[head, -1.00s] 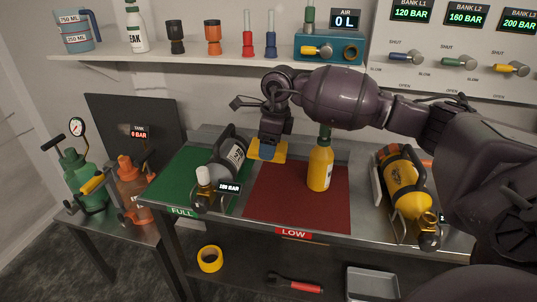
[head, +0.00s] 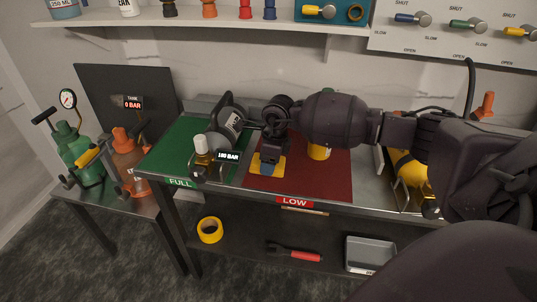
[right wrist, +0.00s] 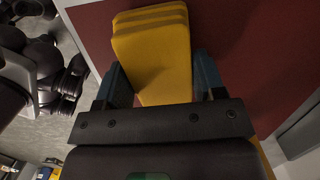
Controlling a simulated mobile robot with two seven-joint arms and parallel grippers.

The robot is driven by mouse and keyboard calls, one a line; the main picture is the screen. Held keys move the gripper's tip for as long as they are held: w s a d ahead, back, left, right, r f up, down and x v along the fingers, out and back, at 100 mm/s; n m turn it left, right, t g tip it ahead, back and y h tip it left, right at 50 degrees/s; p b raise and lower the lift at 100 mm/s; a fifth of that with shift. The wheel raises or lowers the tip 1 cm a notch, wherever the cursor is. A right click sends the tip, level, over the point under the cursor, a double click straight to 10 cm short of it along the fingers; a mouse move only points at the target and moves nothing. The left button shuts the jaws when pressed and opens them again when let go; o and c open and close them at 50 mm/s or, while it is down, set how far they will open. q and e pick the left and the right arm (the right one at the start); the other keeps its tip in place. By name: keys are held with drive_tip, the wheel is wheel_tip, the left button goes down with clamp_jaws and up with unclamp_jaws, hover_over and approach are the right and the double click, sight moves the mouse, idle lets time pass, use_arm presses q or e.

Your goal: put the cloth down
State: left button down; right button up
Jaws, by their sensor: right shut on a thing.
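The yellow folded cloth (head: 255,166) is at the front left part of the red LOW mat (head: 330,186), near the green mat. My right gripper (head: 268,168) points down and is shut on it. In the right wrist view the cloth (right wrist: 150,45) sits between the blue fingers of the gripper (right wrist: 163,78), with the red mat behind it. I cannot tell whether the cloth touches the mat. My left gripper is not in view.
A yellow bottle (head: 319,153) stands on the red mat, partly behind my right arm. A grey cylinder (head: 226,128) lies on the green FULL mat (head: 172,160) at left. A yellow cylinder (head: 408,168) lies at right, partly hidden. The front right of the red mat is clear.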

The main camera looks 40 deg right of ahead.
drive_tip(key=shift+s+f, duration=0.1)
drive_tip(key=shift+f, duration=0.2)
drive_tip(key=o, duration=0.9)
drive_tip(key=shift+f, duration=0.1)
drive_tip(key=shift+o, duration=1.2)
